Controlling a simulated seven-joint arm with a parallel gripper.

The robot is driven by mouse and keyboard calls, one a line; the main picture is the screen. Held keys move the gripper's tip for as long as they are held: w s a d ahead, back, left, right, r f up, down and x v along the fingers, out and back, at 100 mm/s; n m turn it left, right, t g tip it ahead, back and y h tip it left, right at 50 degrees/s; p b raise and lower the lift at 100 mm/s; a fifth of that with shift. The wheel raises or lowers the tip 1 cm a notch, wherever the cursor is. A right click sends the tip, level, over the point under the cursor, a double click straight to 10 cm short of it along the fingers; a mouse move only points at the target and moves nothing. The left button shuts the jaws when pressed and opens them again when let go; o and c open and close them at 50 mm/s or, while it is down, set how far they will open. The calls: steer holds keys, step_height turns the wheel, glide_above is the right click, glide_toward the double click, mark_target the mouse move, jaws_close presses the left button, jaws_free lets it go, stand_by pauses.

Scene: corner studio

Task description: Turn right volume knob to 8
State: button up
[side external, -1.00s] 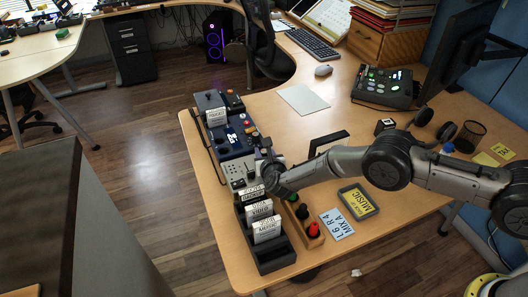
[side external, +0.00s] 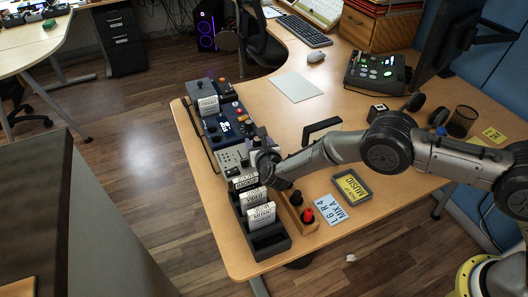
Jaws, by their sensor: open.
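A console (side external: 222,128) with a blue panel and a lighter grey section of small controls (side external: 229,157) stands along the desk's left edge. The right volume knob cannot be told apart at this size, and its setting is unreadable. My gripper (side external: 258,159) is at the right edge of the grey section, low over it. The gripper is open. Its fingers are small and dark, and it and my wrist hide part of the console there; contact with a knob cannot be told.
A dark rack (side external: 269,240) of lettered cards stands just in front of the console. A wooden holder with black and red knobbed pieces (side external: 307,215), a MIX A card (side external: 331,208) and a MUSIC tray (side external: 367,194) lie to the right. A grey sheet (side external: 296,89) lies farther back.

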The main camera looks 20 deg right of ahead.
steer(key=v, duration=1.1)
steer(key=shift+s+r, duration=0.2)
steer(key=shift+s, duration=0.05)
steer(key=shift+a, duration=0.1)
